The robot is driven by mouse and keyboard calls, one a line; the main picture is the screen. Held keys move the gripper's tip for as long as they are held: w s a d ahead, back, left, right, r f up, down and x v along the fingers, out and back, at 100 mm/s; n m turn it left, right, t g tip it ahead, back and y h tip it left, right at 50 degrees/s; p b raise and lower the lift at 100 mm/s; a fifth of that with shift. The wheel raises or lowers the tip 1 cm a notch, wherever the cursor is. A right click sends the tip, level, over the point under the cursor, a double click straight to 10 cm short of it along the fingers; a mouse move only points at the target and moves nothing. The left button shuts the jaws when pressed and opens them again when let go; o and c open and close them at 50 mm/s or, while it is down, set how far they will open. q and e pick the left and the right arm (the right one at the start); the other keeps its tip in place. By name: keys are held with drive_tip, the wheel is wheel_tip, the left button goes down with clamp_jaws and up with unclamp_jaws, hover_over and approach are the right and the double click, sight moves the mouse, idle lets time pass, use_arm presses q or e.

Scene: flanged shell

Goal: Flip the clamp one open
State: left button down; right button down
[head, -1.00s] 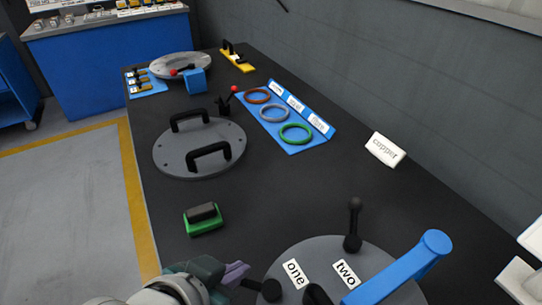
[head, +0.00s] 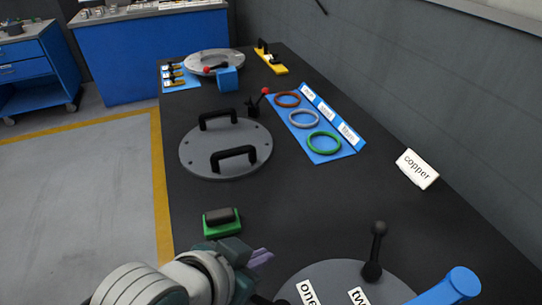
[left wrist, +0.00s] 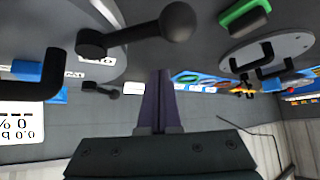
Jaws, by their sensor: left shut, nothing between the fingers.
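Clamp one is a black lever with a round knob (left wrist: 140,30). It shows large in the left wrist view and lies low across the grey round plate's edge. In the head view the white label one (head: 307,292) is cut by the bottom edge. Clamp two (head: 375,250) is a black lever standing upright on the grey plate (head: 335,273). My left gripper (head: 261,258) is shut and empty, with purple fingers that also show in the left wrist view (left wrist: 160,78). It is just beside the clamp one knob, apart from it in the wrist picture. My right gripper is out of view.
A blue handle (head: 455,288) rises at the plate's right. A green block with a dark grip (head: 222,222) stands beyond my left gripper. A grey lid with two black handles (head: 225,147), colored rings and a copper sign (head: 417,168) lie further off. The dark table between is clear.

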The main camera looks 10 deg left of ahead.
use_arm(q)
drive_tip(key=s+d+p+v, duration=0.1)
drive_tip(key=p+v, duration=0.1)
drive_tip(key=v, duration=0.7)
drive_tip(key=shift+s, duration=0.3)
drive_tip(key=shift+a, duration=0.1)
